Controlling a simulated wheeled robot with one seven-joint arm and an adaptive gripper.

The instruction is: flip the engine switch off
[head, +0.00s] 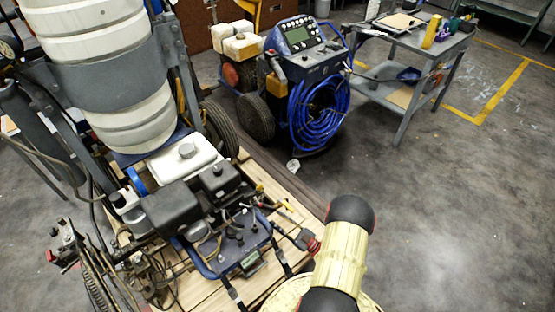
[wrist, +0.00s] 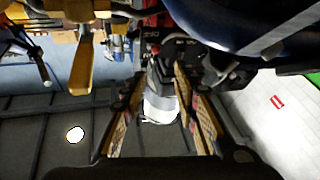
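The line striper's engine (head: 172,208) is a dark block below a white tank (head: 185,156), at the left in the head view. A blue-framed assembly with small levers (head: 232,240) adjoins it. I cannot make out the engine switch or its position in either view. My gripper (wrist: 160,80) shows in the wrist view with its two tan-padded fingers apart. Dark machine parts (wrist: 178,48) lie just beyond the fingertips, and a pale patch shows between the fingers. I see nothing clearly held. I cannot pick out the gripper in the head view.
Wooden boards (head: 285,205) lie under the machine. Large white drums (head: 110,70) rise at the left. A blue hose coil (head: 320,112) hangs on another machine behind, beside a grey cart (head: 415,45). The floor at right is clear. A yellow lever (wrist: 82,62) shows in the wrist view.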

